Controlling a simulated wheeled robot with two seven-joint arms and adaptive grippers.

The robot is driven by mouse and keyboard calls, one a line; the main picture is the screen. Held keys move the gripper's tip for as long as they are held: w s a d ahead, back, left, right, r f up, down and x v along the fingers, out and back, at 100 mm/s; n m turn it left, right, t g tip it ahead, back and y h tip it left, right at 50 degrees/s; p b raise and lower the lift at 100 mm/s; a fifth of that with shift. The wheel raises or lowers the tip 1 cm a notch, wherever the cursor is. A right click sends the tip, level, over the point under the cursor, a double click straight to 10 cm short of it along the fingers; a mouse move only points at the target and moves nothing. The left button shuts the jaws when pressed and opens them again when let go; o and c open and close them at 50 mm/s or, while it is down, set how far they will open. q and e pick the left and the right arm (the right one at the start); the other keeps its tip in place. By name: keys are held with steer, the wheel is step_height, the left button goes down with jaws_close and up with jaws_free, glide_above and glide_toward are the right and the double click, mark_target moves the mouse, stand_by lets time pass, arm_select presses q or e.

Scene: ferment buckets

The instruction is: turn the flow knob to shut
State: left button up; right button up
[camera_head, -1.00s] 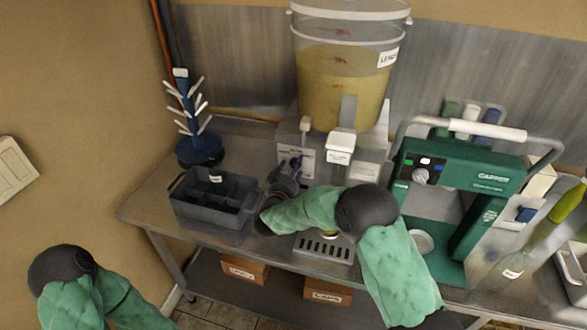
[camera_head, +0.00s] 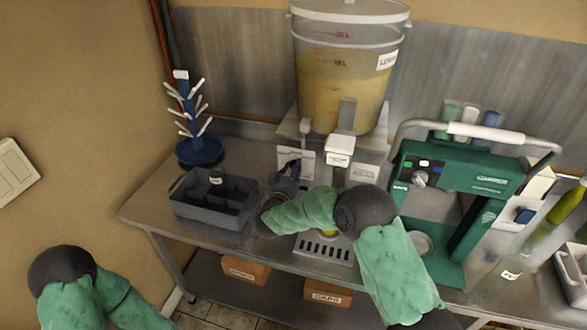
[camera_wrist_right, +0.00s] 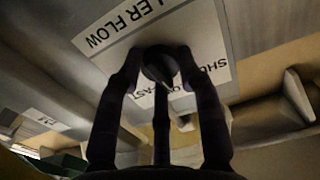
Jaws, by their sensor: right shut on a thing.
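In the right wrist view my right gripper's dark fingers (camera_wrist_right: 159,58) close around a dark round flow knob (camera_wrist_right: 158,72) on a white label panel (camera_wrist_right: 112,30). The label's letters are upside down, with "FLOW" readable. In the head view the knob is hidden by the gripper. The clear bucket (camera_head: 342,85) of yellow liquid stands above, with a white tap (camera_head: 340,146) at its front. My left arm shows at the lower left, but its gripper is not visible.
A grey divided crate (camera_head: 205,215) and a blue bottle tree (camera_head: 199,150) stand left. A drip grate (camera_head: 322,250) lies below the tap. A green capper (camera_head: 465,170) stands close on the right, with a green bottle (camera_head: 538,232) beyond it.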

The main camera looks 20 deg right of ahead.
steer(key=shift+w+r+n+p, duration=0.1)
steer(key=shift+r+n+p, duration=0.1)
steer(key=shift+n+p, duration=1)
steer(key=shift+w+r+n+p, duration=0.1)
steer(key=shift+r+n+p, duration=0.1)
steer(key=shift+n+p, duration=0.95)
steer(key=shift+r+n+p, duration=0.2)
steer(key=shift+n+p, duration=0.5)
steer(key=shift+n, duration=0.95)
steer(key=o, duration=0.9)
steer(key=shift+o, duration=1.2)
steer(key=shift+a+f, duration=0.1)
steer(key=shift+a, duration=0.05)
steer(key=shift+f, duration=0.25)
steer(key=shift+s, duration=0.1)
